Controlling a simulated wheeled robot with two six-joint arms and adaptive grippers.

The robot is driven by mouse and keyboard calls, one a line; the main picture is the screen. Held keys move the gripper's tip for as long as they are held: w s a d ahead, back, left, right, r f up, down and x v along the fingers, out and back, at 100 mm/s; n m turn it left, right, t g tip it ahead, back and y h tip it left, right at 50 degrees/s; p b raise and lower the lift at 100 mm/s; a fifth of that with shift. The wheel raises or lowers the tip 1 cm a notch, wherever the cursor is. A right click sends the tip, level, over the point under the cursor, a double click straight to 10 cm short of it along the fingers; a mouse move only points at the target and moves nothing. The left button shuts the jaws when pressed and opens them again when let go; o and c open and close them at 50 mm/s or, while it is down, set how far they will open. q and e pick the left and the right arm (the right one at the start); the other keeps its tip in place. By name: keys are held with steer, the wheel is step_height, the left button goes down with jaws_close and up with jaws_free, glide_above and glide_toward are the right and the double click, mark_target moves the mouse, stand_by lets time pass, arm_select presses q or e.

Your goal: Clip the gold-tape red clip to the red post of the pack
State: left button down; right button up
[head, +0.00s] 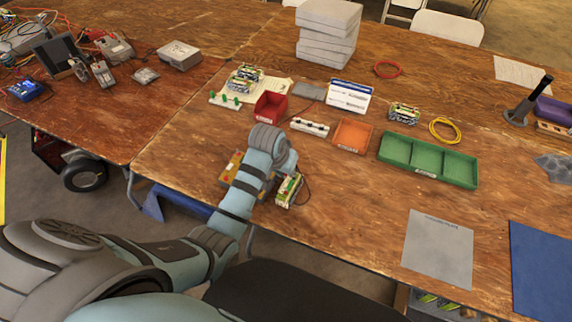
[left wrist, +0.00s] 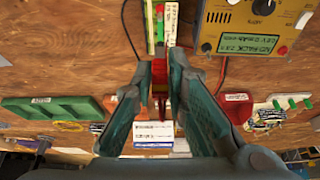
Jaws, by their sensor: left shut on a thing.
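My left gripper (left wrist: 160,72) is shut on a small red clip (left wrist: 159,78) in the left wrist view. A thin yellowish band shows on the clip. The pack (head: 289,190), white and green, lies on the near part of the table; it also shows in the left wrist view (left wrist: 171,24), just beyond the fingertips. I cannot tell whether the clip touches the pack's red post. The yellow charger (left wrist: 250,30) stands beside the pack, with a lit green display. In the head view my left arm hides part of the charger (head: 234,166) and the fingertips. My right gripper is not in view.
A red bin (head: 271,107), an orange bin (head: 352,135) and a green divided tray (head: 428,160) stand beyond the pack. A dark wire loops beside the pack. A grey sheet (head: 438,248) and a blue mat (head: 543,272) lie at right. Bare wood separates pack and sheet.

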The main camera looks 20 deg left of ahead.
arm_select(q)
steer(key=shift+f+b, duration=1.55)
steer(key=shift+f, duration=1.95)
steer(key=shift+r, duration=0.1)
steer(key=shift+p, duration=0.45)
steer(key=shift+p, duration=0.35)
steer(key=shift+f, duration=0.2)
